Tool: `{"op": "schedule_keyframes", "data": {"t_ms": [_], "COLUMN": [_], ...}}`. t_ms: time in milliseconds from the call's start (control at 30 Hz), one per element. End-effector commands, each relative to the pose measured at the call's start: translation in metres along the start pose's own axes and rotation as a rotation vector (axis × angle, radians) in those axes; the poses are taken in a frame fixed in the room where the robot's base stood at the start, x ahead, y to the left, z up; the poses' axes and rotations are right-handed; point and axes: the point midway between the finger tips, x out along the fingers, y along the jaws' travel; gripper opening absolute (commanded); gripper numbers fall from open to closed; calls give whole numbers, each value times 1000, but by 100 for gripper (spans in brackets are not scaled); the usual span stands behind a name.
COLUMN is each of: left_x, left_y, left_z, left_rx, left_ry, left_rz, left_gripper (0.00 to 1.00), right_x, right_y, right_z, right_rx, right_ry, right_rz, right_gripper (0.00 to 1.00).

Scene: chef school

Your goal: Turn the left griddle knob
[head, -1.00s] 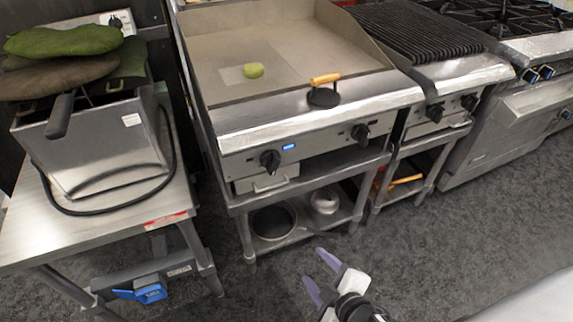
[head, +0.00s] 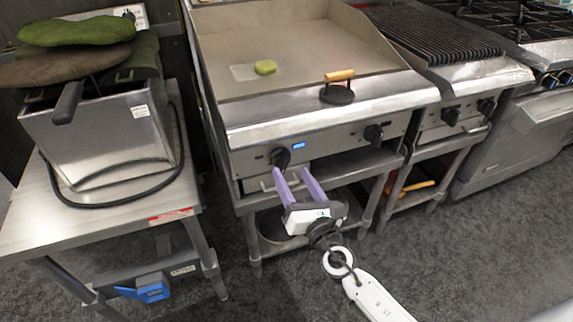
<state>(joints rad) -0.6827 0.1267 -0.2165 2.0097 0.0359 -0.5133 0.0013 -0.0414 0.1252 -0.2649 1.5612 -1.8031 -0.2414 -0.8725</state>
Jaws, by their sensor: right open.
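The griddle (head: 300,45) stands in the middle of the head view. Its left knob (head: 280,157) is black and sits on the steel front panel, left of a small blue display. The right knob (head: 373,134) is also black. My right gripper (head: 291,174) is open, its two purple fingers pointing up toward the left knob. The fingertips show just below the knob, one to its left and one to its right; I cannot tell whether they touch it. My left gripper is not in view.
A fryer (head: 100,140) with green and brown cloth-like items on top stands on a steel table (head: 30,225) at left. A charbroiler (head: 430,35) stands at right.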

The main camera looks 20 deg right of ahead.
Motion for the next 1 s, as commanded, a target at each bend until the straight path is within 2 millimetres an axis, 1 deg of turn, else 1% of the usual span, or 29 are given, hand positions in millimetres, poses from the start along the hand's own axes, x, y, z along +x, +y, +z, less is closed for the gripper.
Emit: {"op": "schedule_keyframes", "data": {"t_ms": [33,100,200,300,433,667,767,900,1000], "left_x": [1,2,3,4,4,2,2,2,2], "left_y": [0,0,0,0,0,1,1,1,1], "left_z": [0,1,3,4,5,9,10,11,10], "left_rx": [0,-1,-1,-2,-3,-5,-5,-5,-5], "left_ry": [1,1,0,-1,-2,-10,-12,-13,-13], "left_rz": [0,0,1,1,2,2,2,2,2], "left_gripper": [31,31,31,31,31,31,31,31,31], "right_x": [11,23,37,46,51,51,51,51,51], "right_y": [0,0,0,0,0,0,0,0,0], "right_z": [0,0,0,0,0,0,0,0,0], "right_rx": [1,1,1,2,2,3,3,3,3], "right_ry": [-3,-3,-2,0,0,0,0,0,0], "right_rz": [-1,-1,-1,-1,-1,-1,-1,-1,-1], "right_gripper": [53,53,53,53,53,53,38,14,13]}}
